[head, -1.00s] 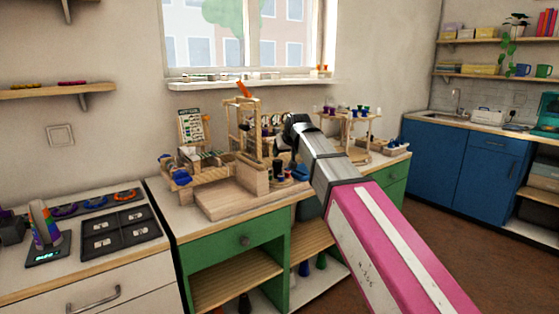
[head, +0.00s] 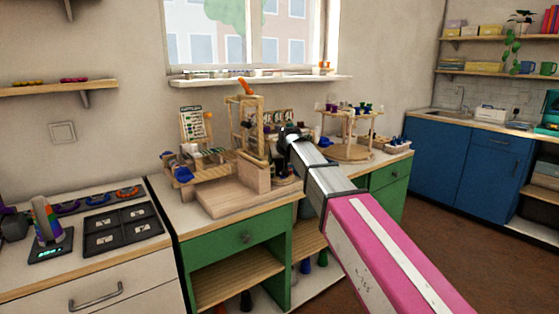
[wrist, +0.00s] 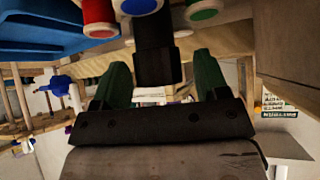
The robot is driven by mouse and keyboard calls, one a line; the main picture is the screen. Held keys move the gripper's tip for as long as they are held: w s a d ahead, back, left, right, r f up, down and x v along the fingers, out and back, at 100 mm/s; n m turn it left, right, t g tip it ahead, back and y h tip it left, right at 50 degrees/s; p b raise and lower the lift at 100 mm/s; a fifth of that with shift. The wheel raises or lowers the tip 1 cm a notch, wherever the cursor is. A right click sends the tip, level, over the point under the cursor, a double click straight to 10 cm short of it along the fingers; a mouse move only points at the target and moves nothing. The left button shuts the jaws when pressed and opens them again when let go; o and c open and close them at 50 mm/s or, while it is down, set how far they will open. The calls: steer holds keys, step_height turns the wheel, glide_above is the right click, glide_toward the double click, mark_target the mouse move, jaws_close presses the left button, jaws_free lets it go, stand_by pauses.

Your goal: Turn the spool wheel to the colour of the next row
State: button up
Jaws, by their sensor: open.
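In the wrist view a red spool (wrist: 98,16), a blue spool (wrist: 140,6) and a green spool (wrist: 203,9) show in a row at the top edge, cut off by the frame. I take them as part of the spool wheel; the wheel itself is mostly out of view there. My gripper (wrist: 160,82) is open, its two green fingers apart. A dark upright block (wrist: 157,48) shows between the fingers; I cannot tell whether they touch it. In the head view my gripper (head: 290,138) is just right of the wooden loom frame (head: 262,112), hiding what lies behind it.
A round two-tier wooden stand (head: 350,152) with small coloured pieces is on the bench to the right. A wooden block base (head: 220,198) lies in front of the loom frame. A colour chart (head: 195,123) stands behind left. Blue tray (wrist: 40,30) fills the wrist view's upper left.

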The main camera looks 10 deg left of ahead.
steer(key=c, duration=0.9)
steer(key=shift+c, duration=0.2)
steer(key=shift+n, duration=0.3)
steer(key=n+g+y, duration=0.1)
steer(key=n+y, duration=0.1)
steer(key=shift+w+n+g, duration=0.1)
steer(key=shift+n+g, duration=0.2)
steer(key=shift+n, duration=0.1)
steer(key=n+g+y, duration=0.1)
steer(key=n+g, duration=0.1)
steer(key=n, duration=0.1)
steer(key=shift+n, duration=0.3)
steer(key=n+g+y, duration=0.1)
steer(key=n+g, duration=0.2)
steer(key=n, duration=0.1)
steer(key=shift+g, duration=0.4)
steer(key=shift+n+g, duration=1)
steer(key=shift+n, duration=0.5)
